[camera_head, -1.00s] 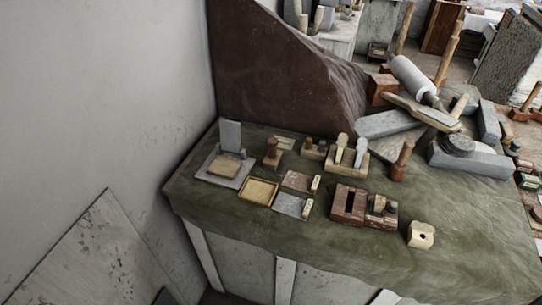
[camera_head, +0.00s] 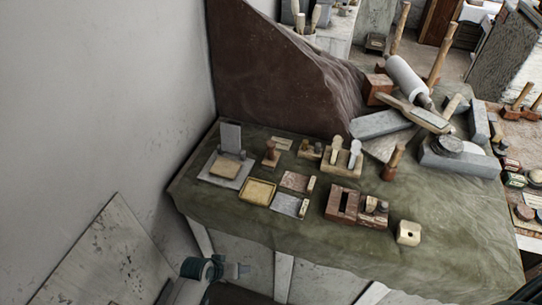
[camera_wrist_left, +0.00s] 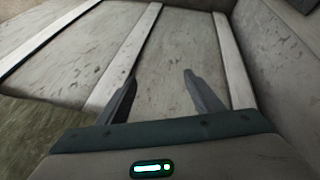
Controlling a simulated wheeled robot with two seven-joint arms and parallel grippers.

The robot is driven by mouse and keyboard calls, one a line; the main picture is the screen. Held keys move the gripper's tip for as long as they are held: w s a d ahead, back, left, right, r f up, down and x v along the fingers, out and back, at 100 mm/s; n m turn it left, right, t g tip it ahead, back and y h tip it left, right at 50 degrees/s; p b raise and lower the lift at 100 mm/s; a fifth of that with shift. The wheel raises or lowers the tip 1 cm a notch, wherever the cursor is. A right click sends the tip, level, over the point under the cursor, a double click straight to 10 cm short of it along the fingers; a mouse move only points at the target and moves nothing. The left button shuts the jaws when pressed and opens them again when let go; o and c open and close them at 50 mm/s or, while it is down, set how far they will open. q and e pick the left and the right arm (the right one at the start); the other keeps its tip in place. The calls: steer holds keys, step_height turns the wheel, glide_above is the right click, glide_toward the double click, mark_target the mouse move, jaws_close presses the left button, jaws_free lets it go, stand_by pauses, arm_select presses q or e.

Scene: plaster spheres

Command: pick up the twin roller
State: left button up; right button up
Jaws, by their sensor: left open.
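I cannot tell for certain which thing is the twin roller. A likely one is the wooden block with two pale upright rounded pieces (camera_head: 341,162), standing toward the back of the green-draped table. My left gripper (camera_head: 241,271) is low in front of the table, at the bottom of the head view, well apart from that block. In the left wrist view the left gripper's two fingers (camera_wrist_left: 158,98) are spread with nothing between them, facing the pale panels and slats below the tabletop. The right gripper is not in view.
The green-draped table (camera_head: 450,250) has bare cloth at its front right. A reddish block (camera_head: 343,206), a pale holed block (camera_head: 408,233) and a yellow tray (camera_head: 258,192) stand near its front. Grey slabs (camera_head: 380,124) pile up at the back right. A board (camera_head: 95,260) leans at left.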

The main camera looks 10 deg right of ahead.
arm_select(q)
steer(key=w+d+r+m+h+p, duration=0.1)
steer(key=d+r, duration=0.4)
steer(key=r, duration=0.6)
steer(key=w+d+r+m+h+p, duration=0.15)
steer(key=d+r, duration=0.25)
steer(key=r, duration=0.7)
steer(key=w+d+r+m+g, duration=0.1)
steer(key=w+d+r+m, duration=0.2)
steer(key=w+d+r, duration=0.5)
steer(key=w+a+r+y, duration=0.1)
steer(key=w+r+y, duration=0.2)
steer(key=w+r, duration=0.5)
steer(key=w, duration=0.4)
steer(key=shift+w+a+r+t, duration=0.2)
steer(key=shift+a+r+t, duration=0.1)
steer(key=shift+a+t, duration=0.1)
steer(key=shift+d+f, duration=0.1)
